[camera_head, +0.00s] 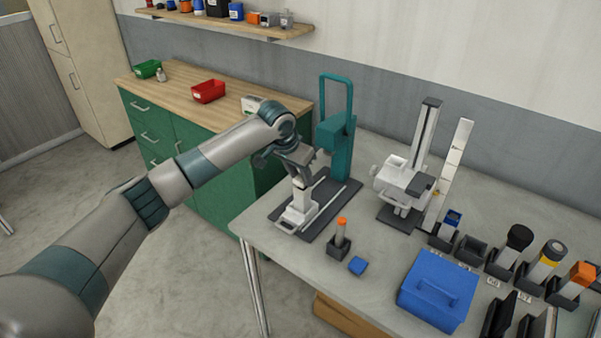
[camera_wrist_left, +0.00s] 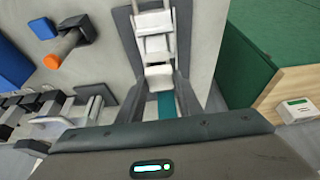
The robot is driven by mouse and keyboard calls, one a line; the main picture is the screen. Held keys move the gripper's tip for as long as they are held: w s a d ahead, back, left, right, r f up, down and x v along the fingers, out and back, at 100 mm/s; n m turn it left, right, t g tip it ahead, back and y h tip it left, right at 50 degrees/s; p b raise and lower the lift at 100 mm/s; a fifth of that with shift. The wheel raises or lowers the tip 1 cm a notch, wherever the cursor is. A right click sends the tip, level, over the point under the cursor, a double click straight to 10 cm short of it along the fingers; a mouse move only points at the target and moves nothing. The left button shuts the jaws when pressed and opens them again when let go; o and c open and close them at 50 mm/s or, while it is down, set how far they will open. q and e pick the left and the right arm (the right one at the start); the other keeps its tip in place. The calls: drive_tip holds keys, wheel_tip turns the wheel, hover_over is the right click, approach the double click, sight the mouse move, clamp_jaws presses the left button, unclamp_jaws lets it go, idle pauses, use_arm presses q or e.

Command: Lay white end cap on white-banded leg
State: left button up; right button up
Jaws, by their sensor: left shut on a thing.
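My left gripper (camera_head: 297,180) points down over the dark base plate (camera_head: 345,190) of the teal stand (camera_head: 338,145). It is shut on a small white piece, which I take to be the white end cap; this piece shows between the fingers in the left wrist view (camera_wrist_left: 158,74). A stepped white block (camera_head: 299,210) stands on the base plate just below the gripper and also shows in the left wrist view (camera_wrist_left: 154,22). I cannot tell whether the held piece touches it. I cannot make out for certain which part is the white-banded leg. My right gripper is not in view.
An orange-topped tube in a dark holder (camera_head: 339,250) and a small blue block (camera_head: 357,265) stand in front. A blue case (camera_head: 437,290), a grey-white column instrument (camera_head: 405,180) and several capped tubes in holders are to the right. The bench's left front corner is clear.

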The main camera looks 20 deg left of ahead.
use_arm(q)
drive_tip(key=shift+f, duration=0.15)
drive_tip(key=shift+f, duration=0.25)
drive_tip(key=o, duration=1)
drive_tip(key=shift+b+v, duration=0.3)
drive_tip(key=shift+v, duration=0.45)
drive_tip(key=b+v, duration=0.2)
drive_tip(key=v, duration=0.9)
drive_tip(key=shift+w+b, duration=0.1)
drive_tip(key=shift+b, duration=0.3)
